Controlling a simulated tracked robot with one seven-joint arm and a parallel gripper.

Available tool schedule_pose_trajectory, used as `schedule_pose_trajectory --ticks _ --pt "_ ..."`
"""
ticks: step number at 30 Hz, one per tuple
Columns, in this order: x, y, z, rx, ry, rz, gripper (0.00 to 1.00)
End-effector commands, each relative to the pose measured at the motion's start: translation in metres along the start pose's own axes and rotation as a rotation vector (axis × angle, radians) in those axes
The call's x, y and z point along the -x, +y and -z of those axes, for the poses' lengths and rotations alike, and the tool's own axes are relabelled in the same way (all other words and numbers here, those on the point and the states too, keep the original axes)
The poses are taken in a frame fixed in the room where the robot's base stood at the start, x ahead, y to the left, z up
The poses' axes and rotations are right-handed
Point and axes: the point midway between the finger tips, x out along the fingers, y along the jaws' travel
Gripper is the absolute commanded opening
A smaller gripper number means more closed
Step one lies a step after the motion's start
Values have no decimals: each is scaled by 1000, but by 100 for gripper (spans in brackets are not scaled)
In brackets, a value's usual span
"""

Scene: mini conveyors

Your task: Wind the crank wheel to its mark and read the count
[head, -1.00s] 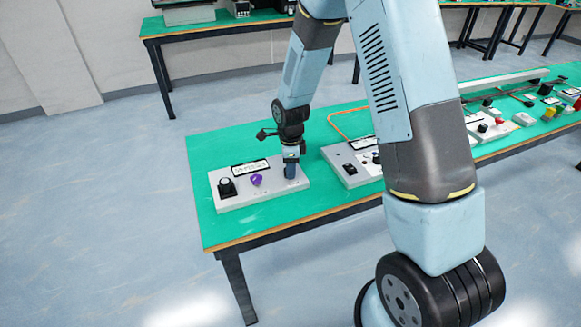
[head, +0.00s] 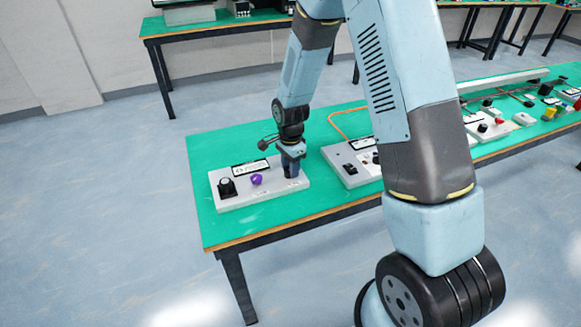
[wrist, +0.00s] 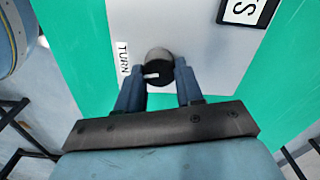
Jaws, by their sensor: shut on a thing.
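A light grey panel box (head: 230,199) lies at the left end of the green table. It carries a black knob (head: 227,187) at its left, a purple knob (head: 256,180) in the middle and a black-and-white label plate. My gripper (head: 291,173) points down at the panel's right end. In the wrist view, my gripper (wrist: 159,80) is shut on a dark round knob (wrist: 158,60) with a white mark on its face. A "TURN" label (wrist: 122,57) sits beside that knob. In the head view my gripper hides this knob. No count can be read.
A second grey panel (head: 345,168) stands to the right on the same table (head: 215,228), with an orange cable behind it. Further right are several small controls. My upper arm covers part of the table's middle.

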Motion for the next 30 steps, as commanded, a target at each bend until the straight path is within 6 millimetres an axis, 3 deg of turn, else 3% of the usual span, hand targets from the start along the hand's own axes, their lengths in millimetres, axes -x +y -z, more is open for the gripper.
schedule_pose_trajectory --ticks 30 --pt "1 -5 0 962 4 5 6"
